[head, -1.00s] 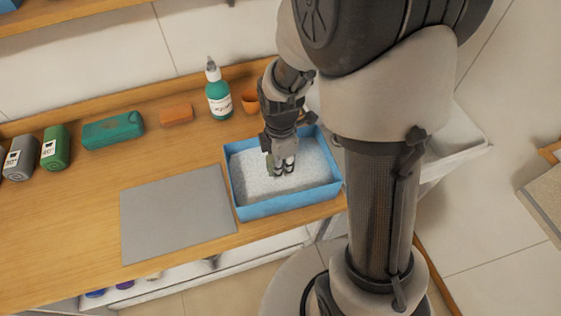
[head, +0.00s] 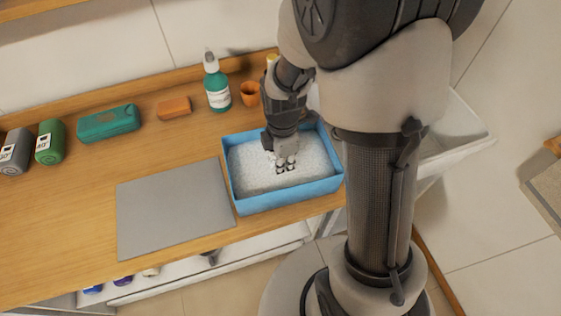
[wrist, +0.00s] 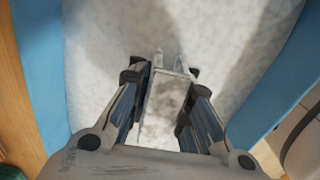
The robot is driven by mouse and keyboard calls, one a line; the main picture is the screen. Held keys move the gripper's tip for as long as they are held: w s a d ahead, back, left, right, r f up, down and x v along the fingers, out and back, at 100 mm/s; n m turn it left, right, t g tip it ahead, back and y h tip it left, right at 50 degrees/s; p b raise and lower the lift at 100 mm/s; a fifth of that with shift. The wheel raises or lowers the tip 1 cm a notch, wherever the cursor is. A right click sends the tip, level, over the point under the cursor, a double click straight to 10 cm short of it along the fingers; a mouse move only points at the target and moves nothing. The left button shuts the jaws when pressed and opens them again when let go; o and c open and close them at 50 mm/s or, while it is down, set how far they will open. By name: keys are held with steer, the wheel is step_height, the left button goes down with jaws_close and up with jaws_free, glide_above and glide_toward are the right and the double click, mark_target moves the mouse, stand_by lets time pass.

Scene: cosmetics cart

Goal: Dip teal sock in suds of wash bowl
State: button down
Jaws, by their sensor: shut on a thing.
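The wash bowl (head: 290,201) is a blue rectangular tub full of white suds (head: 254,168) on the wooden counter. My gripper (head: 286,168) points down inside it, with its fingertips sunk in the suds near the middle. In the wrist view my gripper (wrist: 170,72) is closed around a pale, grey-white piece (wrist: 164,105) between the fingers. I take this for the sock; no teal shows on it, and its lower part is hidden in the suds. The bowl's blue walls (wrist: 41,65) stand clear on both sides of the fingers.
A grey mat (head: 172,208) lies left of the bowl. Behind stand a teal pump bottle (head: 217,90), an orange cup (head: 250,94), an orange block (head: 174,107) and a teal case (head: 108,123). Green (head: 50,141) and grey (head: 15,152) labelled rolls sit at far left.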

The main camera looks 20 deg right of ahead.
steer(key=shift+d, duration=0.15)
steer(key=shift+r+p, duration=5.2)
steer(key=shift+r, duration=1.1)
